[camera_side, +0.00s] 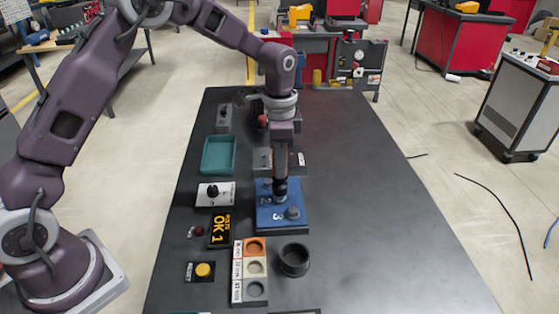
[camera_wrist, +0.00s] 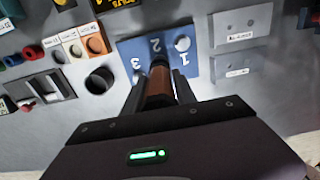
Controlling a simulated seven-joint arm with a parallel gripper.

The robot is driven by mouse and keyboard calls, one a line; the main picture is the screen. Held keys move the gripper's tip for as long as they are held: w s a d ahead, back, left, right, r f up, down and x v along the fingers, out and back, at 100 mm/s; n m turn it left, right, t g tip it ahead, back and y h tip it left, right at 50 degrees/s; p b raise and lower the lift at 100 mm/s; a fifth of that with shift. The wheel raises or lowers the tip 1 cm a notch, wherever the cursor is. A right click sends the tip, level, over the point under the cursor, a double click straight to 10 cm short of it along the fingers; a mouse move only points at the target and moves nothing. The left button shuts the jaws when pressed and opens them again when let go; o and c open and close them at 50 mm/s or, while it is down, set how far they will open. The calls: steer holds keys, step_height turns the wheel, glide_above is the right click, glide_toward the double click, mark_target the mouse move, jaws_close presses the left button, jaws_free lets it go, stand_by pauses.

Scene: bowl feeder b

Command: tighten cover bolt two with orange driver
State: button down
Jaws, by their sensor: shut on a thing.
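The blue cover plate (camera_side: 298,226), marked with numbers, lies on the dark table below my gripper. In the wrist view the blue plate (camera_wrist: 205,64) shows 1, 2 and 3, with a light round spot beside the 1. In the side view a grey bolt head (camera_side: 292,213) stands near the 3. My gripper (camera_side: 281,160) points down over the plate and is shut on the orange driver. The driver handle (camera_wrist: 158,88) sits between the fingers (camera_wrist: 160,92). Its dark lower end (camera_side: 280,188) reaches down near the 2. Bolt two and the driver's tip contact are hidden.
A holder (camera_side: 236,275) with orange, cream and grey round wells stands front left, beside a black cup (camera_side: 294,259). A display (camera_side: 220,229) reads OK 1. A yellow button (camera_side: 204,270), switch panel (camera_side: 228,193) and teal tray (camera_side: 218,155) line the left. The table's right side is clear.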

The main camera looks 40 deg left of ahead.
steer(key=shift+f, duration=1.55)
stand_by(2.1)
steer(key=shift+r, duration=2.85)
